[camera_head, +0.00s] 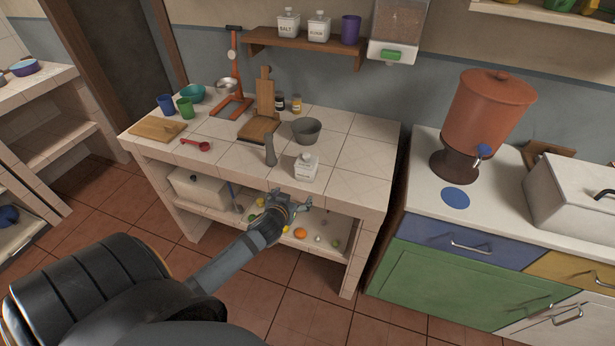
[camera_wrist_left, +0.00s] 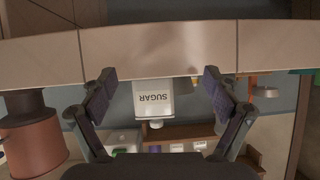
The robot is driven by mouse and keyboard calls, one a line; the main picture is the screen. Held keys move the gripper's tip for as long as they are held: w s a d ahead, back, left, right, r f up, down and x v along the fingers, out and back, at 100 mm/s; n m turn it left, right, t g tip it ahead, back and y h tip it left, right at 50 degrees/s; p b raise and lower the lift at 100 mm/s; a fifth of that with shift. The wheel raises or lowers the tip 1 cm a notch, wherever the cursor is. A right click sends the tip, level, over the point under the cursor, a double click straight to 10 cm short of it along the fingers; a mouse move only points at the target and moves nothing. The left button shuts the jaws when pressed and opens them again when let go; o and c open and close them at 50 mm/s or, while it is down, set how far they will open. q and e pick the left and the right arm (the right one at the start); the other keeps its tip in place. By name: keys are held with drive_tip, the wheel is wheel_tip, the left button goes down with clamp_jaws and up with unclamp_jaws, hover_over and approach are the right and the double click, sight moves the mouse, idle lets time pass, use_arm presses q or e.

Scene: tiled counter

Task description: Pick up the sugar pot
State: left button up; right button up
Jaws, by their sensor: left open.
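The sugar pot (camera_head: 306,168) is a white square pot with a small lid. It stands upright on the tiled counter (camera_head: 352,186), close to the front edge. In the left wrist view the sugar pot (camera_wrist_left: 153,98) appears upside down, with its SUGAR label readable, between the spread fingers. My left gripper (camera_head: 289,201) is open and empty, in front of the counter's front edge and short of the pot. In the left wrist view, its fingers (camera_wrist_left: 158,86) spread to both sides of the pot without touching it. My right gripper is not in view.
A grey pestle-like object (camera_head: 270,150) stands just left of the pot, and a grey bowl (camera_head: 306,130) behind it. A red scoop (camera_head: 196,145) lies farther left. A lower shelf holds loose produce. A wall shelf (camera_head: 305,44) carries two more white pots and a purple cup.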

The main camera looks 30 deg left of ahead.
sight(303, 174)
use_arm(q)
wheel_tip(303, 174, up, 6)
drive_tip(key=d+t, duration=0.1)
drive_tip(key=d, duration=0.1)
drive_tip(key=x, duration=0.5)
drive_tip(key=shift+w+a+r, duration=0.2)
drive_tip(key=shift+w, duration=0.1)
drive_tip(key=shift+w+f, duration=0.15)
drive_tip(key=shift+w, duration=0.15)
drive_tip(key=shift+w+a+p, duration=0.2)
drive_tip(key=shift+w+p, duration=0.05)
drive_tip(key=shift+p, duration=0.05)
drive_tip(key=p+x, duration=0.1)
drive_tip(key=x, duration=0.3)
drive_tip(key=shift+a, duration=0.15)
drive_tip(key=shift+w+f, duration=0.2)
drive_tip(key=shift+w, duration=0.15)
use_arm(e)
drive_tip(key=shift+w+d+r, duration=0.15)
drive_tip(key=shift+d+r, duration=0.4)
use_arm(q)
drive_tip(key=shift+s+r, duration=0.1)
drive_tip(key=shift+c, duration=0.3)
